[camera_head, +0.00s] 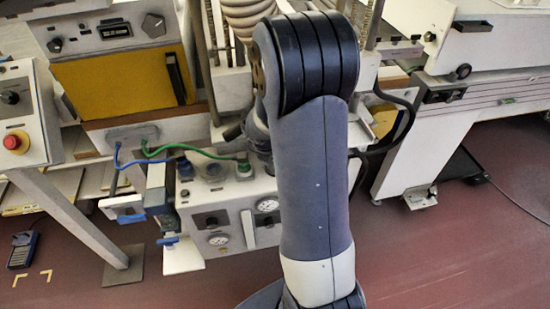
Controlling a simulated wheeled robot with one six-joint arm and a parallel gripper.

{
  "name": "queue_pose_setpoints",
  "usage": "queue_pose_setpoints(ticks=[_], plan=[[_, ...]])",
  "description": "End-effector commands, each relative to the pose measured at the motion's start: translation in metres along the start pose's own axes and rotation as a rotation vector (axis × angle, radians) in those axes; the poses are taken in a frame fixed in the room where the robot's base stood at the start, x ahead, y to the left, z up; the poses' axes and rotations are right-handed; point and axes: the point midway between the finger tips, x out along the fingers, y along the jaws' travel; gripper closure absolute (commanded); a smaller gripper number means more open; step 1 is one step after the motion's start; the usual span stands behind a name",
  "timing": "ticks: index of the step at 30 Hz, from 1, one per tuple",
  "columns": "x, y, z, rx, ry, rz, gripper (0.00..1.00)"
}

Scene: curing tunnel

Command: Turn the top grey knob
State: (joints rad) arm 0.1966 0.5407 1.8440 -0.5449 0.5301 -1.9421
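A dark grey faceted knob (153,25) sits at the upper right of the grey-white control face above a yellow panel, in the upper left of the head view. A smaller dark round knob (55,45) is at the left of the same face. The larger one looks like the top grey knob, though I cannot be sure. My arm rises through the middle of the picture and bends over at the top. Dark wrist parts show just left of it. My gripper's fingers cannot be made out; they are hidden behind the arm.
The yellow panel (118,85) has a dark handle. Below it are green and blue hoses and a white box (230,205) with dials and gauges. A red stop button (14,142) is at far left. A white machine (480,95) stands right. The floor is clear at lower right.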

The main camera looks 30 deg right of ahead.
Motion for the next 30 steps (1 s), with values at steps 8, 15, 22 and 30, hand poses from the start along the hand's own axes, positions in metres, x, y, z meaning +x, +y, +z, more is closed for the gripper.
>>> queue_pose_setpoints(ticks=[8,15,22,30], plan=[[0.0005,0.0001,0.0003,0.000,0.000,0.000,0.37],[0.0004,0.0001,0.0002,0.000,0.000,0.000,0.57],[0.0003,0.0001,0.0002,0.000,0.000,0.000,0.76],[0.0004,0.0001,0.0001,0.012,0.000,-0.006,0.80]])
